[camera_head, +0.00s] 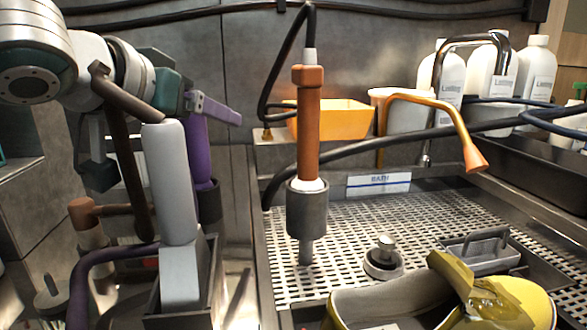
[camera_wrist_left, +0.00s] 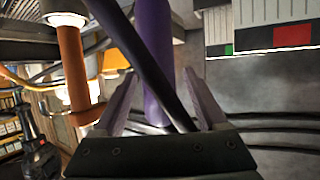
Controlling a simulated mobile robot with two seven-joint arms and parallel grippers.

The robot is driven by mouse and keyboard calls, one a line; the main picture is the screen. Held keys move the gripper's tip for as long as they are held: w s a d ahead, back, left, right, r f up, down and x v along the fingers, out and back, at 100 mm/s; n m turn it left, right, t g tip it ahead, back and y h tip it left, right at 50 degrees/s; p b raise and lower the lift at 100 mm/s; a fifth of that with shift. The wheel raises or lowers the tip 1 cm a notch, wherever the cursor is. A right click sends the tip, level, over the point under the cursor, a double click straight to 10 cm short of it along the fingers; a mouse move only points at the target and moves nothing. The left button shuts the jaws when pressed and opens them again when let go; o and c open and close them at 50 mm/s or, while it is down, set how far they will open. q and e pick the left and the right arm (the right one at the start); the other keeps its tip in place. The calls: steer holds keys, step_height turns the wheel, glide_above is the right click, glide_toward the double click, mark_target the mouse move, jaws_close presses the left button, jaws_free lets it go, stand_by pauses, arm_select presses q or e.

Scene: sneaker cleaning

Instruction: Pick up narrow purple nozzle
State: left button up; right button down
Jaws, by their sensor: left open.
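The narrow purple nozzle (camera_head: 197,150) stands upright in the head view, its lower end in a dark holder (camera_head: 209,202). Its left side is partly hidden by a pale grey-white part. My left gripper (camera_head: 213,107) is at the nozzle's upper end, with one lilac finger showing across it. In the left wrist view, the open fingers of the left gripper (camera_wrist_left: 160,112) have the purple nozzle (camera_wrist_left: 154,45) between them in the picture. A dark rod crosses in front of it. I cannot tell whether the fingers touch the nozzle. My right gripper is not in view.
An orange nozzle (camera_head: 308,135) stands in a grey holder to the right. An orange bin (camera_head: 345,118), white bottles (camera_head: 491,75) and a copper-coloured spout (camera_head: 440,105) are behind the perforated tray (camera_head: 340,272). A yellow sneaker (camera_head: 395,300) is in front. Black hoses cross the back.

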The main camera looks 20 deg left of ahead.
arm_select(q)
steer(key=shift+w+f, duration=0.15)
steer(key=shift+w, duration=0.15)
jaws_close()
stand_by(0.5)
stand_by(0.8)
